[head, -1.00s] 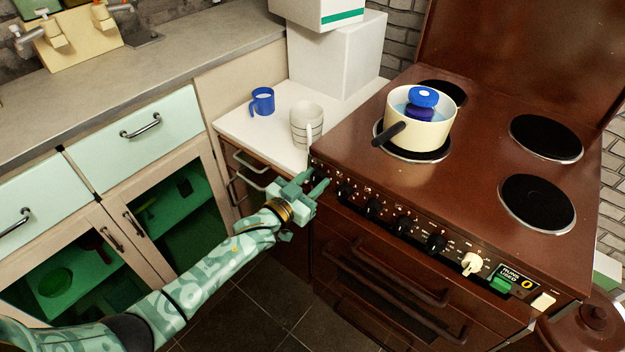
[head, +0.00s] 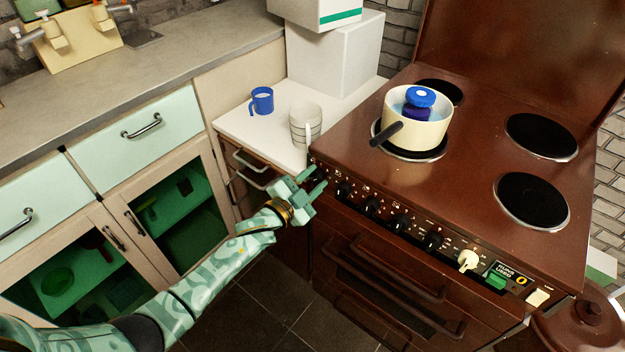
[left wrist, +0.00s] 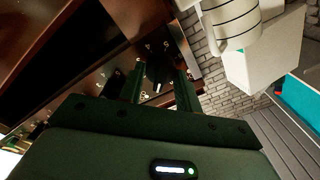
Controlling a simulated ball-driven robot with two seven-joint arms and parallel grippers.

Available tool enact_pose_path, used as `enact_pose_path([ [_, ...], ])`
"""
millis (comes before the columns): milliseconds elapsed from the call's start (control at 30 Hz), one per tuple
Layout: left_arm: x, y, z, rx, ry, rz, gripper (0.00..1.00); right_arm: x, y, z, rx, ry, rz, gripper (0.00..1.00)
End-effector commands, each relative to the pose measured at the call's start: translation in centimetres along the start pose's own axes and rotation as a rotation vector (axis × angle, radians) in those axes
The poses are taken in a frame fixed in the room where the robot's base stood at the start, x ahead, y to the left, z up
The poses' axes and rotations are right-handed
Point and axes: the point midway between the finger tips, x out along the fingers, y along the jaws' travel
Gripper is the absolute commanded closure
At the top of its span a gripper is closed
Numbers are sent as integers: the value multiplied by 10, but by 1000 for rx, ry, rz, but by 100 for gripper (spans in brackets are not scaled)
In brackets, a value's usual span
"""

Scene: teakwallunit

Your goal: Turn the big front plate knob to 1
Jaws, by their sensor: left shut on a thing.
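The stove's front panel (head: 385,213) carries a row of black knobs with small white markings. My left gripper (head: 316,183) is at the leftmost end of this row in the head view. In the left wrist view its two fingers (left wrist: 161,84) stand on either side of a black knob (left wrist: 158,68) and are shut on it. White marks show on the panel around this knob, but they are too small to read surely. In the head view the gripper partly hides the knob. My right gripper is in neither view.
A striped mug (head: 305,125) and a blue mug (head: 262,101) stand on the white counter. Oven handles (head: 400,270) jut out below the panel.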

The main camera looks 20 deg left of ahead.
Motion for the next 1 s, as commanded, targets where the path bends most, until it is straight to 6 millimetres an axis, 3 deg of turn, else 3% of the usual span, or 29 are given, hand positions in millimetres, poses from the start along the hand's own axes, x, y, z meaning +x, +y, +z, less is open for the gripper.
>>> enact_pose_path([
  [500,0,1,0,20,-1,2,89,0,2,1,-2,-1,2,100],
  [533,0,1,0,20,-1,2,58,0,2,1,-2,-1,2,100],
  [600,0,1,0,20,-1,1,46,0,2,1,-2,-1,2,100],
  [867,-1,0,0,20,-1,1,46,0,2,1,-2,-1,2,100],
  [1000,-12,0,-1,20,-2,0,46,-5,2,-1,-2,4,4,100],
])
